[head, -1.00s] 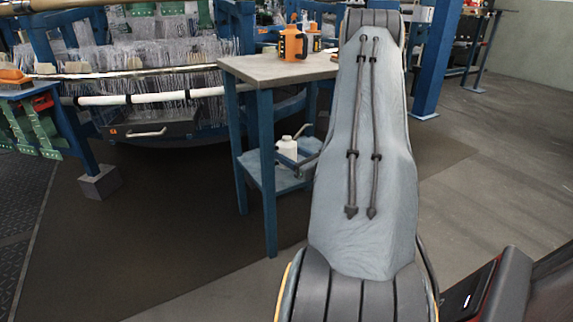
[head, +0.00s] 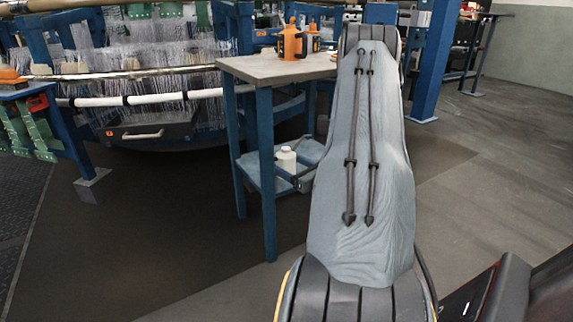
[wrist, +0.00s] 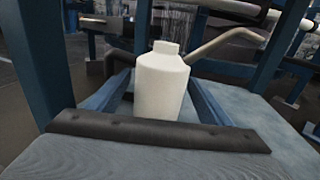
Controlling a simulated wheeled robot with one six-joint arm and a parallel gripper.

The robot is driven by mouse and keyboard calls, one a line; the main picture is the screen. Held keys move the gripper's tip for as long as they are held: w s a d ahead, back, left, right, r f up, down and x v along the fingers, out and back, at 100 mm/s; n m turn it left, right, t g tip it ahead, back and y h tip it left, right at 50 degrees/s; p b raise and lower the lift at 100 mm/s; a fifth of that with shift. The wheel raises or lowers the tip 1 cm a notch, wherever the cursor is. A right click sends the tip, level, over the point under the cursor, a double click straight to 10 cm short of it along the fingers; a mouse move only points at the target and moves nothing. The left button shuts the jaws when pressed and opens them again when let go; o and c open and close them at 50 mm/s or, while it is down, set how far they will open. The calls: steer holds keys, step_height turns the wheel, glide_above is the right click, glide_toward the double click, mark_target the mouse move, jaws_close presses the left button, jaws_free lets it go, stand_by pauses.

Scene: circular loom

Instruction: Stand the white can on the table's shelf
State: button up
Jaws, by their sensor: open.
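The white can (head: 286,160) stands upright on the table's lower blue-grey shelf (head: 258,172) in the head view. In the wrist view the white can (wrist: 160,88) is in the middle, with its narrow cap up. My gripper (wrist: 161,78) is open, with a blue finger on each side of the can. I cannot tell whether either finger touches it. The can's base is hidden behind the dark bar of my gripper. In the head view my gripper (head: 304,178) shows partly beside the can, and my arm covers the shelf's right part.
The grey table top (head: 265,68) is above the shelf and holds an orange container (head: 291,43). Blue table legs (head: 267,180) stand around the shelf. The loom (head: 150,70) is behind at left. A bent rod (wrist: 228,38) shows behind the can. Floor at front left is clear.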

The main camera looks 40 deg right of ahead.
steer(key=shift+r, duration=0.2)
steer(key=s+p, duration=0.5)
steer(key=s, duration=0.7)
steer(key=shift+a+f, duration=0.1)
